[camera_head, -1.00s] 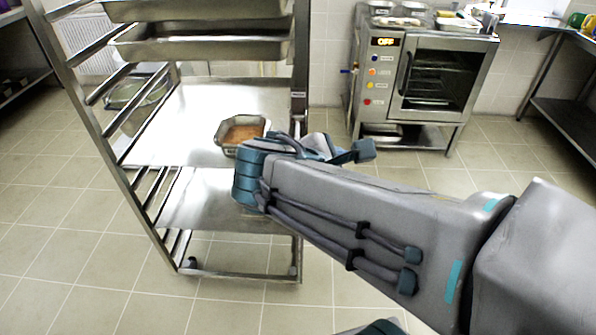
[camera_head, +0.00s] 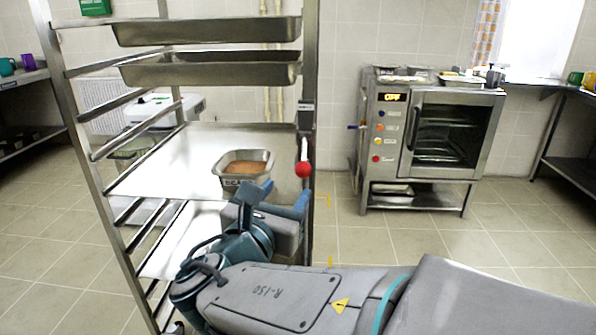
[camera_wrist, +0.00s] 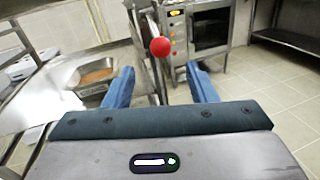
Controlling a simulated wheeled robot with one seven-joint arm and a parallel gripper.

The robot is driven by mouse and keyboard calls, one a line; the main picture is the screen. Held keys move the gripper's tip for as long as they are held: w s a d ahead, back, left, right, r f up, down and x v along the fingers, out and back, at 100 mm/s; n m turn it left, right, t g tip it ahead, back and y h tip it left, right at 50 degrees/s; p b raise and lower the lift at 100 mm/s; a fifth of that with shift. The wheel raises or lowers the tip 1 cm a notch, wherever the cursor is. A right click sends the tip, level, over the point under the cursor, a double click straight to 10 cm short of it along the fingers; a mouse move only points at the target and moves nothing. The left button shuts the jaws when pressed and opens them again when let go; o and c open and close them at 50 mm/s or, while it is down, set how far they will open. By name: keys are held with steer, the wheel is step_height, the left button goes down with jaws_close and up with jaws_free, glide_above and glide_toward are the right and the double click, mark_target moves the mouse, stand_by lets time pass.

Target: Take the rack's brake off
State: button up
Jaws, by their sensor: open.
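The tall metal rack (camera_head: 310,60) stands at the left in the head view. Its brake shows as a lever with a red ball knob (camera_head: 303,169) on the right front post, below a small dark plate. The red knob (camera_wrist: 160,47) also shows in the wrist view, beyond and between my fingertips, a little above them. My gripper (camera_head: 285,195) is open and empty, just below and left of the knob in the head view. My two blue fingers point toward the knob and are apart from it.
A pan of brown food (camera_head: 244,170) sits on a rack shelf close to my gripper. Long trays (camera_head: 205,73) fill the upper levels. An oven (camera_head: 430,140) reading OFF stands behind at right. The tiled floor between rack and oven is clear.

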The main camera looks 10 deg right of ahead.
mark_target(306, 164)
steer(key=b+x, duration=0.2)
steer(key=x, duration=1)
steer(key=shift+w+d, duration=0.1)
jaws_close()
steer(key=shift+r, duration=0.1)
